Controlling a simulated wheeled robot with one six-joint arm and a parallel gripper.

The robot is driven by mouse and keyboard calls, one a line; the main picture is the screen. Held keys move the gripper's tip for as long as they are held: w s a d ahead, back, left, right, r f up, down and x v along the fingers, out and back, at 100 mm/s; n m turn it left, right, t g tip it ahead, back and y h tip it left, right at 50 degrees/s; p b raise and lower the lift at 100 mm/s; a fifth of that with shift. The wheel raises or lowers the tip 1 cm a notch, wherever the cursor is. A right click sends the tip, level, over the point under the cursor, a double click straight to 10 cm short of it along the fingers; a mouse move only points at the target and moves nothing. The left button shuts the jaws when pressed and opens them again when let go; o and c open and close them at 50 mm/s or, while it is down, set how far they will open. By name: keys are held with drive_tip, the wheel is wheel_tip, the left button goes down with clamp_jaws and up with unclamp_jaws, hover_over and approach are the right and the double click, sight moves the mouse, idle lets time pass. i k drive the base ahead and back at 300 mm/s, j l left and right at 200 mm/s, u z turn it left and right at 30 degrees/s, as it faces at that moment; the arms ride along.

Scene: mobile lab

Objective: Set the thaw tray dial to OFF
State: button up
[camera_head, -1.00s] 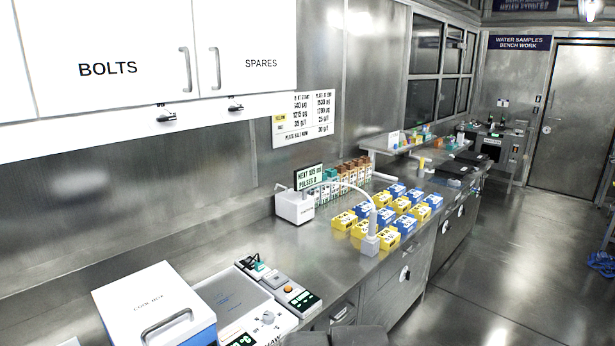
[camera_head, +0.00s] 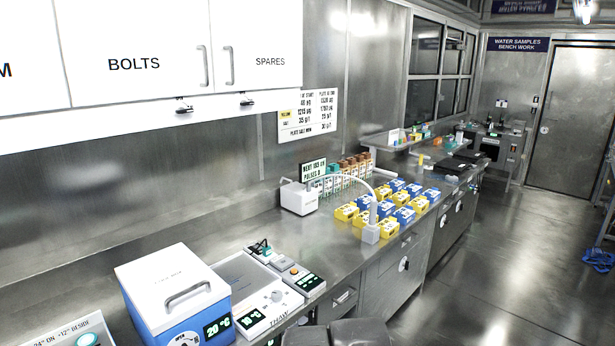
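The thaw tray (camera_head: 236,271) is a flat white unit with a grey plate, on the steel bench just right of the cool box. Its front panel has a green lit display reading about 10 °C and a white dial (camera_head: 277,296); the dial's setting is too small to read. The word THAW shows on its front edge. At the bottom edge, a dark rounded part of my own body (camera_head: 352,333) is in front of the bench. My gripper's fingers are not visible.
The white and blue cool box (camera_head: 178,290) stands left of the tray, its display reading about 20 °C. A small device with a green display (camera_head: 306,281) sits right of the tray. Yellow and blue boxes (camera_head: 404,214) stand farther along.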

sight(275, 295)
drive_tip(key=k+j+u, duration=0.15)
drive_tip(key=k, duration=0.45)
drive_tip(key=k+j, duration=0.1)
drive_tip(key=k, duration=0.3)
drive_tip(key=k+l+z, duration=0.15)
drive_tip(key=i+u, duration=0.2)
drive_tip(key=i, duration=0.25)
drive_tip(key=i+l+u, duration=0.25)
drive_tip(key=i, duration=0.15)
drive_tip(key=i+l+u, duration=0.2)
drive_tip(key=i, duration=0.25)
drive_tip(key=i+l+u, duration=0.2)
drive_tip(key=i, duration=0.2)
